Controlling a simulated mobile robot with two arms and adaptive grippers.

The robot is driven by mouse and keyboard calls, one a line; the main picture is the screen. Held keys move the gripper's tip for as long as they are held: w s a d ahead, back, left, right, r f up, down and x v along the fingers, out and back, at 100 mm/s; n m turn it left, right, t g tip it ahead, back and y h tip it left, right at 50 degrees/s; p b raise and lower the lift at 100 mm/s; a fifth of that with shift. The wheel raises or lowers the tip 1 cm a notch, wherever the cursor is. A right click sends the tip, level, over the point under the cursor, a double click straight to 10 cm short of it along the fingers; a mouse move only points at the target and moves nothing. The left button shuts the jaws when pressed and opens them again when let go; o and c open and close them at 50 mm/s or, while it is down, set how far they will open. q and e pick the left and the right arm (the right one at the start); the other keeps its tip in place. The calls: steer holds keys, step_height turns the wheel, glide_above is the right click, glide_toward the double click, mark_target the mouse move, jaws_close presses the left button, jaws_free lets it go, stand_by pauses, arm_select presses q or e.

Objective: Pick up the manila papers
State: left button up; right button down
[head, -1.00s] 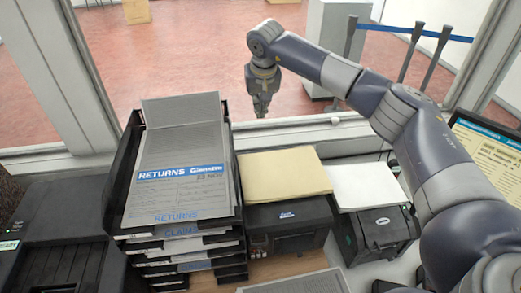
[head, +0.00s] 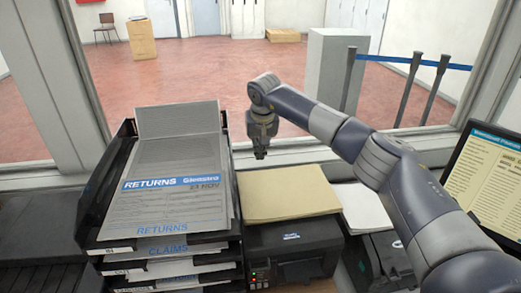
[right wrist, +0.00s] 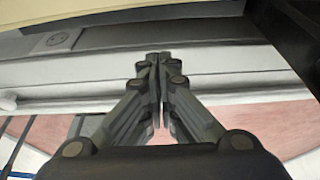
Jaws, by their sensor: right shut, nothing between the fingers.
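The manila papers (head: 285,195) are a flat tan stack on top of a black printer (head: 295,245), in the middle of the head view. My right gripper (head: 261,153) is above the stack's back edge in the picture, pointing down, shut and empty. I cannot tell its exact height; no contact is visible. In the right wrist view the shut fingertips (right wrist: 158,62) meet in the middle, and a cream edge at the upper left may be the papers. My left gripper is not in view.
A black tray tower (head: 95,200) with grey returns sheets (head: 170,185) stands left of the papers. White paper (head: 365,207) lies on another black device at the right. A monitor (head: 490,180) stands far right. The window sill runs behind.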

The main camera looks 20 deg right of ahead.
steer(key=shift+s+a+f+b, duration=0.15)
steer(key=shift+s+b, duration=0.15)
steer(key=shift+s, duration=0.3)
steer(key=shift+s+a+f+b, duration=0.15)
steer(key=shift+s+b, duration=0.1)
steer(key=shift+s, duration=0.4)
steer(key=shift+s+a+f+b, duration=0.15)
steer(key=shift+s+b, duration=0.15)
steer(key=shift+s, duration=0.3)
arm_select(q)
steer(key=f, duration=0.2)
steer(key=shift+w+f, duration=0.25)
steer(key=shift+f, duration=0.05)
arm_select(e)
steer(key=shift+s, duration=0.15)
